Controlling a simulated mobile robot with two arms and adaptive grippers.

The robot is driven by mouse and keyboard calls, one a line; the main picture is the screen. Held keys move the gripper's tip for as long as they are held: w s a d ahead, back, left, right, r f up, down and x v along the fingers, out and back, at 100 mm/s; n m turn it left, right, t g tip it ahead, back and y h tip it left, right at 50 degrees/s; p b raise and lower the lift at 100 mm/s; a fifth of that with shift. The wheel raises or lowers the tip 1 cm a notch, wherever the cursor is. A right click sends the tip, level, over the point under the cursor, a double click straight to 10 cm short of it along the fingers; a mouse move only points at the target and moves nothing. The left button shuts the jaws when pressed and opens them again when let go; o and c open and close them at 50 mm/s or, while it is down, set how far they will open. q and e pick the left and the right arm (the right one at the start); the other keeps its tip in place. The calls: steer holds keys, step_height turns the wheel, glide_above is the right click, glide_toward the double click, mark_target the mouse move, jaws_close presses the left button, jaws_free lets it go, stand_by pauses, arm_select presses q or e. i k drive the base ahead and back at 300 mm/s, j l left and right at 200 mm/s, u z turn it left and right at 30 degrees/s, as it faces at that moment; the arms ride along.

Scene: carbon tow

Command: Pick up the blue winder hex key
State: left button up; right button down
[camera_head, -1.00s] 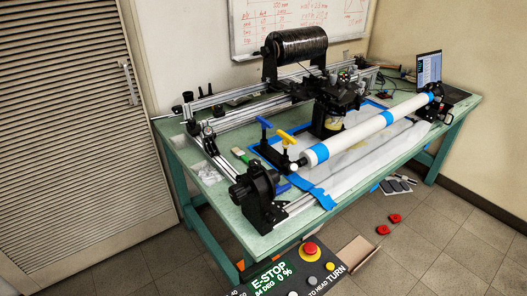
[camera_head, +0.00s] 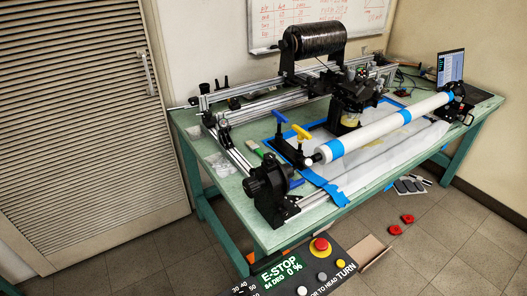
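The blue winder hex key (camera_head: 280,117) is a T-handled key with a blue grip. It stands upright near the front left of the winder on the green table (camera_head: 222,185). A similar yellow-handled key (camera_head: 302,132) stands just right of it, close to the near end of the white tube (camera_head: 375,134). The lower ends of both keys are hard to make out against the dark holder. Neither of my grippers is in view.
A black motor unit (camera_head: 268,190) sits at the table's front left corner. A black spool (camera_head: 312,41) is at the back, and a laptop (camera_head: 451,68) at the far right. A control panel with a red E-stop button (camera_head: 320,246) stands in front. Red objects (camera_head: 401,225) lie on the floor.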

mark_target(281, 119)
steer(key=j+z, duration=0.25)
steer(key=j, duration=1.25)
steer(key=i+j+z, duration=0.25)
steer(key=i+j, duration=0.3)
steer(key=i+j+z, duration=0.25)
steer(key=i+j, duration=0.3)
steer(key=j, duration=0.2)
steer(key=i+j, duration=0.15)
steer(key=i, duration=0.1)
